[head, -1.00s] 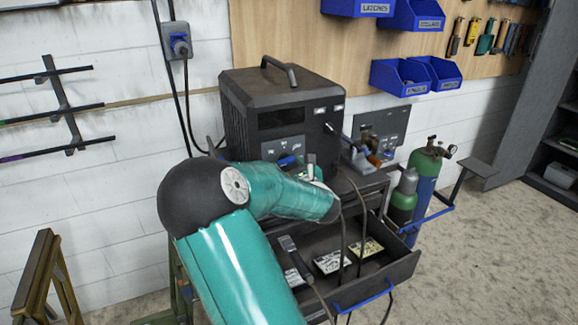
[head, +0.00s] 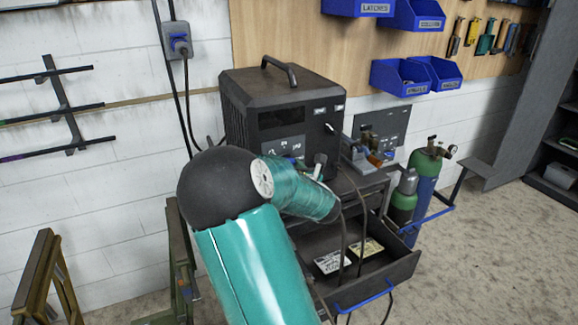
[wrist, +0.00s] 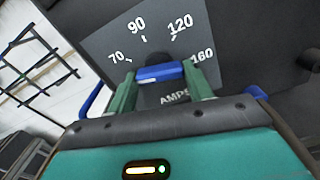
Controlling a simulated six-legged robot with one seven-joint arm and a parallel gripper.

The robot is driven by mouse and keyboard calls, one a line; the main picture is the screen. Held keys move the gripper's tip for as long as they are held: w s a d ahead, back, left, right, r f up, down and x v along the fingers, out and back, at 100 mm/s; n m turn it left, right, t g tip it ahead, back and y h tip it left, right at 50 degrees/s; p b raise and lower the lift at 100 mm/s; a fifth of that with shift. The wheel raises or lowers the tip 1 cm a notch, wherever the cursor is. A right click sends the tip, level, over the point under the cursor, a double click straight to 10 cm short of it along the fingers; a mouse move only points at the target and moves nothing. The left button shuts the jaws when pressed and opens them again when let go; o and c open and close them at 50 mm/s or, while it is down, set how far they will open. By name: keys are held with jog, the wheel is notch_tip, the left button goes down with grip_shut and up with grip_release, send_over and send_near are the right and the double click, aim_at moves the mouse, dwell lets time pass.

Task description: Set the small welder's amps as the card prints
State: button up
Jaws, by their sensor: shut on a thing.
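The black welder box (head: 285,95) stands on a cart in the head view, with a handle on top and a panel in front. In the wrist view its grey dial plate (wrist: 100,50) reads 70, 90, 120 and 160 around a knob, with AMPS below. My gripper (wrist: 160,80) has its two green fingers on either side of the knob's blue bar (wrist: 160,73) and is shut on it. I cannot tell which number the knob points at. Printed cards, one white (head: 332,262) and one yellowish (head: 367,249), lie in the open drawer; their print is too small to read.
The open drawer (head: 385,275) juts out below the welder, with cables hanging in front of it. Gas cylinders (head: 425,185) stand to the right. Blue bins (head: 400,78) hang on the wall above. A wooden trestle (head: 45,275) stands at the left.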

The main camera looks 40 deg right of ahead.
jog(key=shift+d+r+m, duration=0.1)
jog(key=shift+r+m, duration=0.05)
jog(key=shift+m, duration=8.65)
jog(key=shift+r+m, duration=0.15)
jog(key=shift+m, duration=8.65)
jog(key=o, duration=1)
jog(key=shift+s, duration=0.1)
